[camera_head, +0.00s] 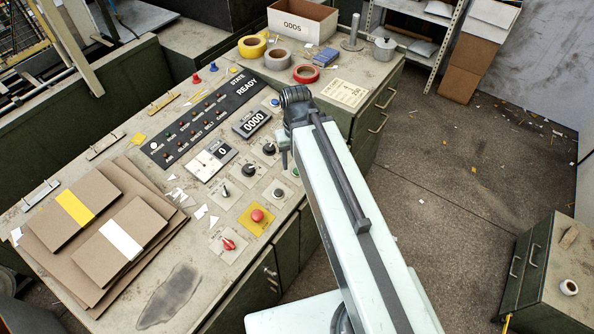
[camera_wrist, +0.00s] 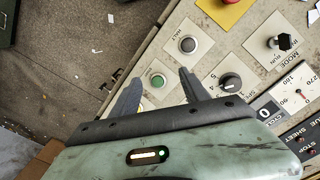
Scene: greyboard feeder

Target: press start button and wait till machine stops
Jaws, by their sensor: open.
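The control panel (camera_head: 180,255) shows a state display (camera_head: 245,84) reading READY. A green button (camera_wrist: 157,80) sits on a pale plate in the wrist view; its label is too small to read. My gripper (camera_wrist: 160,76) is open and empty, with one finger on each side of the green button in that view. Whether it touches the panel I cannot tell. In the head view my gripper (camera_head: 284,153) hangs over the panel's right edge, at the end of my arm. A dark button (camera_wrist: 188,45) marked HALT is beside the green one.
A red button on a yellow plate (camera_head: 257,216) and a red switch (camera_head: 228,244) are nearby. A black knob (camera_wrist: 230,82) is right of the green button. The counter (camera_head: 253,122) reads 0000. Cardboard sheets (camera_head: 95,222) lie at left; tape rolls (camera_head: 252,46) at the back.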

